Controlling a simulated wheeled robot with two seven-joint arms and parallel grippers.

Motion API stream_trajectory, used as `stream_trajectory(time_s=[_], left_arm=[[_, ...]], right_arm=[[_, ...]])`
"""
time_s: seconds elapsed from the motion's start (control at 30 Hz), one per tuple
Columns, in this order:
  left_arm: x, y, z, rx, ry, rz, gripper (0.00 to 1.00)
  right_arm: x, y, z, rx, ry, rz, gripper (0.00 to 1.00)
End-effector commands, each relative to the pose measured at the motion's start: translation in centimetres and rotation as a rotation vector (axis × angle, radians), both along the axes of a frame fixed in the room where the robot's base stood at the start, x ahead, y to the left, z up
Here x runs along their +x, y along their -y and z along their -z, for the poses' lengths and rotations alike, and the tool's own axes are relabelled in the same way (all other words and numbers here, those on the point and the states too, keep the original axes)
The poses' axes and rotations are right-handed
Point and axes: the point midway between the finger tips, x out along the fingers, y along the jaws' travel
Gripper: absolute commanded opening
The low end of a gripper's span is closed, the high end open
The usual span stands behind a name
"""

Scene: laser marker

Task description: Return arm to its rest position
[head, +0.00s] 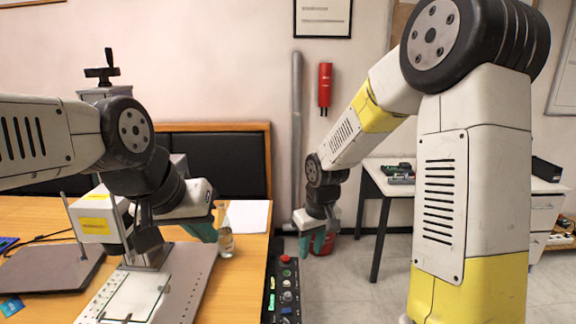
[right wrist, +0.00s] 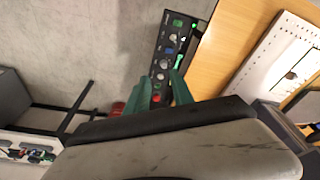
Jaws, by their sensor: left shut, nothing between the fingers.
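My left gripper (head: 205,232), with teal fingers, is shut and empty. It is above the table beside the laser marker, close to a clear glass (head: 226,243); I cannot tell whether they touch. My right gripper (head: 317,244) hangs from the bent right arm, fingers pointing down, apart and empty. It is just right of the control panel (head: 286,272), over the floor side. In the right wrist view its two teal fingers (right wrist: 157,82) show apart, with the panel (right wrist: 165,62) between and beyond them. The laser marker's white head (head: 95,222) has yellow labels and is partly hidden by my left arm.
A metal base plate (head: 190,285) carrying a white plate (head: 130,295) lies on the wooden table (head: 30,212). A paper sheet (head: 248,215) lies at the back. A side table (head: 375,172) with electronics stands behind. A red extinguisher (head: 325,86) hangs on the wall.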

Motion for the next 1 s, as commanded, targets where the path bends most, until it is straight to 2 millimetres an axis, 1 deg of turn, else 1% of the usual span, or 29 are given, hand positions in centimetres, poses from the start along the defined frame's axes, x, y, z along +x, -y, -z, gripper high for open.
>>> stream_trajectory(time_s=[0.03, 0.07, 0.1, 0.2, 0.3, 0.43, 0.5, 0.6, 0.7, 0.83, 1.0], left_arm=[[0.0, 0.0, 0.0, 0.0, 0.0, 0.0, 0.0], [0.0, 0.0, 0.0, 0.0, 0.0, 0.0, 0.0], [0.0, 0.0, 0.0, 0.0, 0.0, 0.0, 0.0], [0.0, 0.0, 0.0, 0.0, 0.0, 0.0, 0.0], [0.0, 0.0, 0.0, 0.0, 0.0, 0.0, 0.0], [0.0, 0.0, 0.0, 0.0, 0.0, 0.0, 0.0], [0.0, 0.0, 0.0, 0.0, 0.0, 0.0, 0.0], [0.0, 0.0, 0.0, 0.0, 0.0, 0.0, 0.0], [0.0, 0.0, 0.0, 0.0, 0.0, 0.0, 0.0], [0.0, 0.0, 0.0, 0.0, 0.0, 0.0, 0.0], [0.0, 0.0, 0.0, 0.0, 0.0, 0.0, 0.0]], right_arm=[[-0.8, 1.0, -2.6, 0.019, 0.032, 0.036, 0.28], [-1.4, 1.5, -3.7, 0.029, 0.042, 0.057, 0.28], [-2.2, 2.2, -5.3, 0.044, 0.06, 0.082, 0.28], [-4.6, 3.7, -8.7, 0.078, 0.101, 0.146, 0.28], [-7.2, 5.1, -11.6, 0.116, 0.143, 0.206, 0.28], [-11.0, 6.6, -14.6, 0.164, 0.196, 0.278, 0.28], [-13.0, 7.2, -15.7, 0.19, 0.224, 0.314, 0.28], [-15.4, 7.8, -16.7, 0.22, 0.256, 0.353, 0.28], [-17.0, 8.0, -17.3, 0.243, 0.279, 0.38, 0.28], [-18.2, 8.2, -17.5, 0.257, 0.292, 0.398, 0.28], [-18.3, 8.2, -17.6, 0.259, 0.293, 0.4, 0.28]])
